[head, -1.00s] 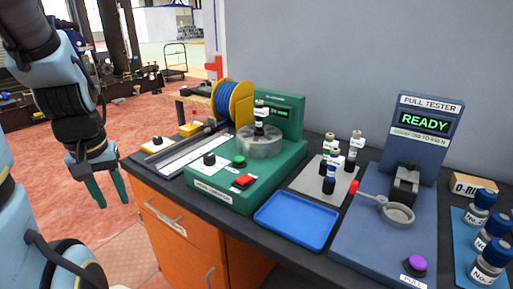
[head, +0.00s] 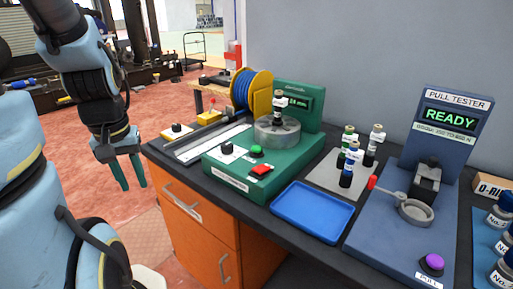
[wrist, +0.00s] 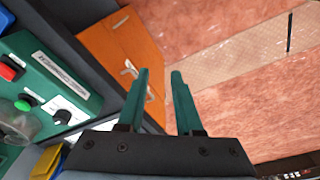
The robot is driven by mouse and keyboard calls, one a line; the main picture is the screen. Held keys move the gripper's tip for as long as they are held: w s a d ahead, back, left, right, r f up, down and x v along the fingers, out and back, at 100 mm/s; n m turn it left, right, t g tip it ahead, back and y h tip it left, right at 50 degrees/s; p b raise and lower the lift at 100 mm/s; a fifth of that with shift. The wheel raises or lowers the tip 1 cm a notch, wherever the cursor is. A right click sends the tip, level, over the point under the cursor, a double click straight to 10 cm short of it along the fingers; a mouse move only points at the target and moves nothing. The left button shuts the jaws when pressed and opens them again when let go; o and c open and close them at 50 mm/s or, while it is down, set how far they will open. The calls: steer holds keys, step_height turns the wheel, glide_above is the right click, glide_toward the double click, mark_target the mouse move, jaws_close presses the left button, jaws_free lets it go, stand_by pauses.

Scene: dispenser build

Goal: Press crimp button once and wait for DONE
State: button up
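The green crimp machine (head: 235,170) stands on the dark bench. It has a green button (head: 256,151), a red button (head: 261,170) and a black knob (head: 227,148). Its front label is too small to read, and its small display (head: 297,104) shows unclear green text. The wrist view also shows the red button (wrist: 8,72), green button (wrist: 23,103) and knob (wrist: 61,115) at the left edge. My gripper (head: 133,187) hangs left of the bench over the floor, fingers down, apart from the machine. In the wrist view its fingers (wrist: 160,72) are apart and empty.
A blue tray (head: 312,212) lies right of the machine, with small bottles on a grey plate (head: 330,178) behind it. The pull tester (head: 400,225) reads READY at the right. A blue wire spool (head: 252,91) stands behind. Orange drawers (head: 196,222) front the bench.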

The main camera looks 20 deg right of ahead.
jaws_close()
stand_by(1.4)
